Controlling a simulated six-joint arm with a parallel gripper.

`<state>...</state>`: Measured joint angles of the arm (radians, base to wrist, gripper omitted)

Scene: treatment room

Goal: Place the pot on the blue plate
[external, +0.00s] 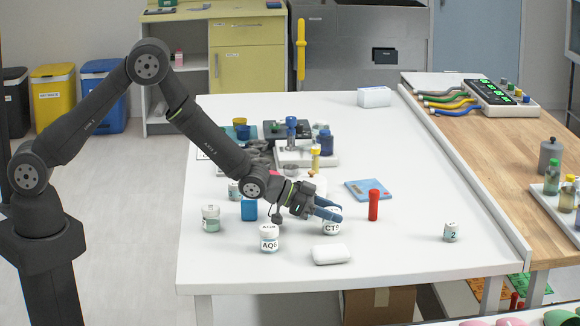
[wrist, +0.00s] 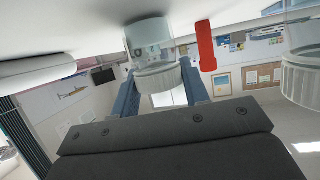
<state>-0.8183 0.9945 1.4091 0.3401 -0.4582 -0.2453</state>
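A small clear pot with a white lid, labelled "CT6" (external: 331,227), stands upright on the white table. My gripper (external: 328,211) is at its upper part, with blue fingers pointing at it. In the wrist view the pot's ribbed lid (wrist: 157,77) lies between the two fingers (wrist: 160,92). I cannot tell whether both fingers press on it. A flat blue plate (external: 366,190) with markings lies on the table behind and to the right of the gripper, with nothing clearly on it.
A red cylinder (external: 374,205) stands between the pot and the plate's front right side. A white rounded block (external: 331,254) lies in front. Pot "AQ6" (external: 269,239) and a blue block (external: 249,210) stand left. The table's right side is mostly clear around pot "2" (external: 451,232).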

